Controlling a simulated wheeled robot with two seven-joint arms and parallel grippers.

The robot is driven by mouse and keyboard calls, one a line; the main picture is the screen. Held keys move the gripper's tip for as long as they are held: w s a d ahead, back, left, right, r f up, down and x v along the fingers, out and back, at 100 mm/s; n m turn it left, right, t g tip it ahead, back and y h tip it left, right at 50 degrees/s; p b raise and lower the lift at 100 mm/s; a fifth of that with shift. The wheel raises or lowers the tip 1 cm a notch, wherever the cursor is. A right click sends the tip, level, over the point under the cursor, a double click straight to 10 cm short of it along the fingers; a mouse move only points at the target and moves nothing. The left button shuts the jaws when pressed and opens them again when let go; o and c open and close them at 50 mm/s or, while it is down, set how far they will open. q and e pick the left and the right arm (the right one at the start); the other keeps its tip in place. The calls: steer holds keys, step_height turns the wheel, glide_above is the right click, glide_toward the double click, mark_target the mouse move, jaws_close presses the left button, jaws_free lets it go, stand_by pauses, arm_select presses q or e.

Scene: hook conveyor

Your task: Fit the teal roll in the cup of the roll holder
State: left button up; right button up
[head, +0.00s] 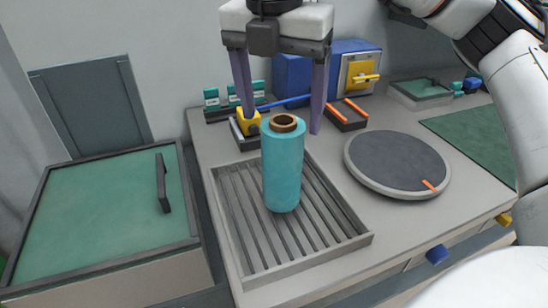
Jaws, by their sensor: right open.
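The teal roll (283,170) stands upright on the slatted grey tray, with a brown core showing at its top. My right gripper (282,123) points down from the top of the head view, fingers spread wide. In the picture its fingertips lie on either side of the roll's top, with gaps to both sides; I cannot tell the exact depth between them. A blue box with a yellow fitting (360,75) stands at the back and may be the roll holder; I cannot make out its cup. My left gripper is not in view.
The slatted tray (360,240) lies at the front of the table. A dark round turntable (397,160) is to its right. Behind are a yellow block (248,122), a blue rod (285,102) and an orange-striped dark tray (346,116). A green-topped bin (100,215) stands left.

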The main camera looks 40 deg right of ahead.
mark_target(284, 149)
steer(key=f, duration=0.5)
steer(key=d+f, duration=0.1)
steer(key=f, duration=0.2)
steer(key=shift+w+d+f+p, duration=0.1)
steer(key=shift+w+f+p, duration=0.15)
steer(key=shift+f+p, duration=0.1)
steer(key=shift+c, duration=0.4)
steer(key=shift+r, duration=0.15)
steer(key=c, duration=1.7)
